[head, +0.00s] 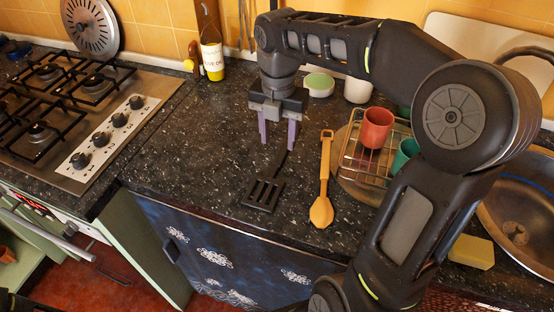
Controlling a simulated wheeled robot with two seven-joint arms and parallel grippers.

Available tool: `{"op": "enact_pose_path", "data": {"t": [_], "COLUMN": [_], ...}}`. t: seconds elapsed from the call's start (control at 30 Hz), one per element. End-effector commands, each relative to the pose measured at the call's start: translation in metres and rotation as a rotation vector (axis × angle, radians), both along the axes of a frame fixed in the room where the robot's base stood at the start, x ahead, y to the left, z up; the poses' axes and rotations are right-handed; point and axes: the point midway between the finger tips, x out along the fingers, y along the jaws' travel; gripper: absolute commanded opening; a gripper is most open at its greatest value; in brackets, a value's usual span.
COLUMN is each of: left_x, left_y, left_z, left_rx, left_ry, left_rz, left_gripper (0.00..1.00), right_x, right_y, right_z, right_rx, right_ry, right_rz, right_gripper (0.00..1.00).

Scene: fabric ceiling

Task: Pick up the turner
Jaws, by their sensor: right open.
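The black slotted turner (264,194) lies flat on the dark speckled countertop (215,165), its head towards the front edge and its thin handle running up and slightly right. My right gripper (277,144) points down over the handle side of the turner, its two purple fingers apart and nothing visible between them. The upper part of the handle is partly hidden by the gripper. I cannot tell the exact height of the fingertips above the counter. My left gripper is not in view.
An orange spoon (322,211) lies just right of the turner. A wire rack (352,160) with a red cup (376,128) and a green cup (403,154) stands farther right, near the sink (520,225). A gas stove (75,110) is left. Counter left of the turner is clear.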

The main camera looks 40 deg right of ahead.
Motion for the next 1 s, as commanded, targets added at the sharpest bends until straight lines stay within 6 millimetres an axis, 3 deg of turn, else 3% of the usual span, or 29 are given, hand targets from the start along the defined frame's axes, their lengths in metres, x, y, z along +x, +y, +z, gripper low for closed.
{"op": "enact_pose_path", "data": {"t": [0.13,0.5,0.8,1.0], "left_x": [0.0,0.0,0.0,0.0], "left_y": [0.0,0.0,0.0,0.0], "left_z": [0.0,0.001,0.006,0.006], "left_rx": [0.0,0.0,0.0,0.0], "left_ry": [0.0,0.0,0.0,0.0], "left_rz": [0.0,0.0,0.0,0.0], "left_gripper": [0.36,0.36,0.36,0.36], "right_x": [0.0,0.0,0.001,0.001], "right_y": [0.0,0.0,0.001,0.001], "right_z": [-0.014,-0.018,-0.059,-0.067], "right_rx": [0.0,0.0,0.001,0.0], "right_ry": [0.001,0.001,0.003,0.0], "right_rz": [0.0,0.0,0.0,0.0], "right_gripper": [0.45,0.45,0.45,0.45]}}
